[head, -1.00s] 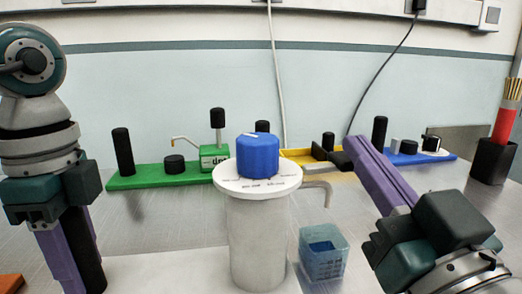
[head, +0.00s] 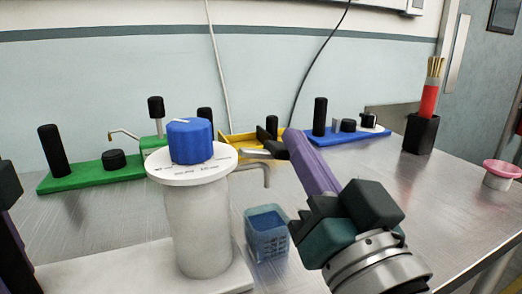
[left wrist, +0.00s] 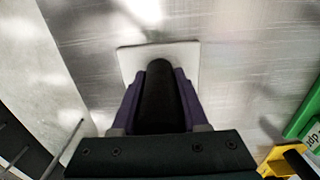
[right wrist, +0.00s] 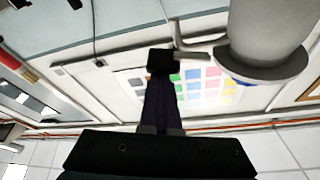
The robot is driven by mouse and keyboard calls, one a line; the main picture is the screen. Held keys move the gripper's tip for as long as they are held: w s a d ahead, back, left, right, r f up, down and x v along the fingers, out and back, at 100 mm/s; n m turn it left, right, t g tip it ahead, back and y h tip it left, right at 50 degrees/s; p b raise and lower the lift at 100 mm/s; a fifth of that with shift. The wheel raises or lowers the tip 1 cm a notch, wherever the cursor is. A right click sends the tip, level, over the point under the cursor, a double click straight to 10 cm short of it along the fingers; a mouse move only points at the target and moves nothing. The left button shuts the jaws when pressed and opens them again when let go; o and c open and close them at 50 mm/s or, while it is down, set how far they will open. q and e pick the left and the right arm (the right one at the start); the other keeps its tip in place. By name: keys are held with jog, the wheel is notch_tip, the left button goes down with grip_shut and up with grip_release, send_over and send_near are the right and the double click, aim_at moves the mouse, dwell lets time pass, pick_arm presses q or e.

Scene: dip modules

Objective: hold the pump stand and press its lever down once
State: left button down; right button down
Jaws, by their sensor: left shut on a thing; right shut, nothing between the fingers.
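The pump stand is a white cylinder (head: 200,225) with a round white top plate and a blue knob (head: 190,142), on a white base plate (head: 100,268). A bent grey spout (head: 266,172) sticks out at its right. Above it is a short lever ending in a black pad (right wrist: 162,62). My left gripper (left wrist: 158,85) is shut around the stand's upright black post (left wrist: 158,108); it is mostly cut off at the head view's left edge. My right gripper (head: 291,138) is shut and empty, its tip at the lever's pad; contact is unclear.
A blue basket (head: 266,235) stands right of the cylinder. Behind are a green board (head: 85,178), a yellow tray (head: 238,144) and a blue board (head: 345,137) with black parts. A black holder (head: 421,135) and pink-topped cup (head: 500,172) stand right.

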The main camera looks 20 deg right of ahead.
jog(key=s, duration=0.9)
jog(key=shift+s, duration=0.25)
jog(key=shift+r, duration=0.1)
pick_arm(q)
jog(key=shift+c, duration=1.7)
grip_release()
pick_arm(e)
jog(key=shift+r, duration=0.1)
pick_arm(q)
notch_tip(320, 180, up, 8)
jog(key=p, duration=0.7)
jog(key=shift+f, duration=0.25)
pick_arm(e)
notch_tip(320, 180, up, 7)
pick_arm(q)
notch_tip(320, 180, up, 9)
jog(key=p, duration=0.8)
pick_arm(e)
notch_tip(320, 180, up, 8)
